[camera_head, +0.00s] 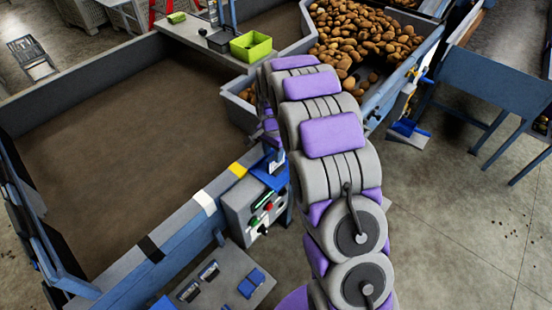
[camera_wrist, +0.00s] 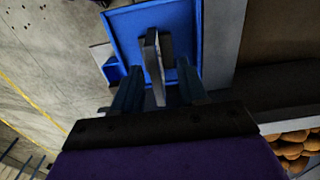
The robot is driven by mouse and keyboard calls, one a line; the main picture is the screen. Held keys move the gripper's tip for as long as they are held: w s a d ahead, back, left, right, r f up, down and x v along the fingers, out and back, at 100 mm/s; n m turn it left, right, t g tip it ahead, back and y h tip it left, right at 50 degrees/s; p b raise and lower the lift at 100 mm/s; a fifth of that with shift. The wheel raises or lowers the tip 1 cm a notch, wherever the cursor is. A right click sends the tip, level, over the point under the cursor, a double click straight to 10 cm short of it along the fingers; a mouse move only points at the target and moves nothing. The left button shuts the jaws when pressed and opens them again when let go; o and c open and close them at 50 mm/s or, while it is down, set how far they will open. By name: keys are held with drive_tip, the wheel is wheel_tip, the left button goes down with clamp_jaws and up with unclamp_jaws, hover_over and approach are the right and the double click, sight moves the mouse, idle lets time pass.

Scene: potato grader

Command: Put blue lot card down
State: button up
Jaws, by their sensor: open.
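My gripper (camera_wrist: 157,88) is open, with its two dark blue fingers spread over a blue square tray (camera_wrist: 190,22) with a raised rim. A thin grey, upright plate-like piece (camera_wrist: 153,55) stands between the fingers, with a gap visible on each side. I cannot tell whether this piece is the lot card, or its stand. In the head view the blue tray (camera_head: 262,172) sits by the control box, partly behind my arm, and the fingers are hard to make out. A flat blue piece (camera_head: 252,283) lies on the low grey table; I cannot tell whether it is a card.
The control box (camera_head: 240,208) has red and green buttons. The low grey table (camera_head: 232,262) also holds small dark pieces. A large brown-floored bin (camera_head: 110,130) lies left. Potatoes (camera_head: 365,35) fill a hopper at the top. A green box (camera_head: 251,46) stands on a ledge.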

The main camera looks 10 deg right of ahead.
drive_tip(key=r, duration=0.6)
drive_tip(key=shift+d+r, duration=0.1)
drive_tip(key=shift+d, duration=0.3)
drive_tip(key=shift+d+r, duration=0.3)
drive_tip(key=shift+d, duration=0.1)
drive_tip(key=s+a+r+n, duration=0.1)
drive_tip(key=s+r+n, duration=0.1)
drive_tip(key=s+r, duration=0.45)
drive_tip(key=s+r+n, duration=0.2)
drive_tip(key=s+r, duration=0.1)
drive_tip(key=s, duration=0.6)
drive_tip(key=s+r+n+g, duration=0.1)
drive_tip(key=s+n, duration=0.5)
drive_tip(key=s, duration=2)
drive_tip(key=shift+s+d+r+n+g, duration=0.3)
drive_tip(key=shift+r+n+g, duration=0.1)
drive_tip(key=shift+r, duration=0.45)
